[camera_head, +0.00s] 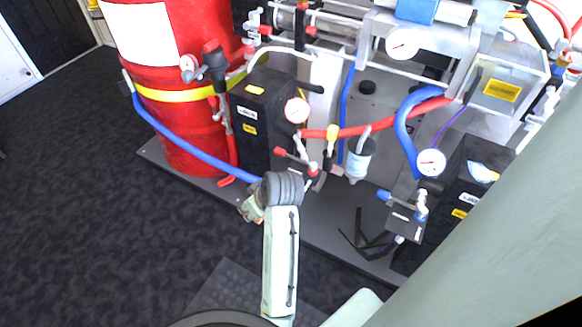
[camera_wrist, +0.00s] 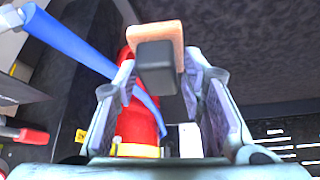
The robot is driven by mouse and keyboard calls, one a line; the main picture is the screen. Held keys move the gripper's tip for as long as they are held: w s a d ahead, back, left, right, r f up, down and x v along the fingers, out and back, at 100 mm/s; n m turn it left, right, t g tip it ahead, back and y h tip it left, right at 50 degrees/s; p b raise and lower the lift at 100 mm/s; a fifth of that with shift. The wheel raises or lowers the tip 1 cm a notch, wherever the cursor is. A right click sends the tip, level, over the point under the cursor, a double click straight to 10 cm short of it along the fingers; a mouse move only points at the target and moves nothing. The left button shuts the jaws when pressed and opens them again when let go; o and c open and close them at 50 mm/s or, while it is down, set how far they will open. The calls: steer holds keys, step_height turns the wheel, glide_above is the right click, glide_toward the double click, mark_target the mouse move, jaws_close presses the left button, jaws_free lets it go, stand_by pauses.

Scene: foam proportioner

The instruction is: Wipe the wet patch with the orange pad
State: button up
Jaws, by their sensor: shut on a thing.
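The orange pad (camera_wrist: 155,35) shows at the top of the wrist view, with a dark grey block (camera_wrist: 156,66) as its grip. My gripper (camera_wrist: 160,72) is shut on this block, one finger on each side, and the pad sits beyond the fingertips. In the head view my gripper (camera_head: 251,208) is small and partly hidden behind my wrist, in front of the machine's base plate. The pad cannot be clearly made out there. I cannot make out a wet patch in either view.
A red drum (camera_head: 185,120) with a yellow band stands left on the base plate (camera_head: 325,235). A blue hose (camera_head: 185,145) runs low past my wrist. Black boxes (camera_head: 262,115), gauges and valves crowd the machine. Dark carpet (camera_head: 80,200) lies clear at left.

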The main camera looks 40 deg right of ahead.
steer(key=w+a+f, duration=0.3)
steer(key=a+f, duration=0.5)
steer(key=a, duration=0.3)
steer(key=w+a+f+m, duration=0.1)
steer(key=w+a+f, duration=0.1)
steer(key=a+f, duration=0.7)
steer(key=shift+w+a+f+h, duration=0.15)
steer(key=shift+w+a+h, duration=0.2)
steer(key=shift+a, duration=0.85)
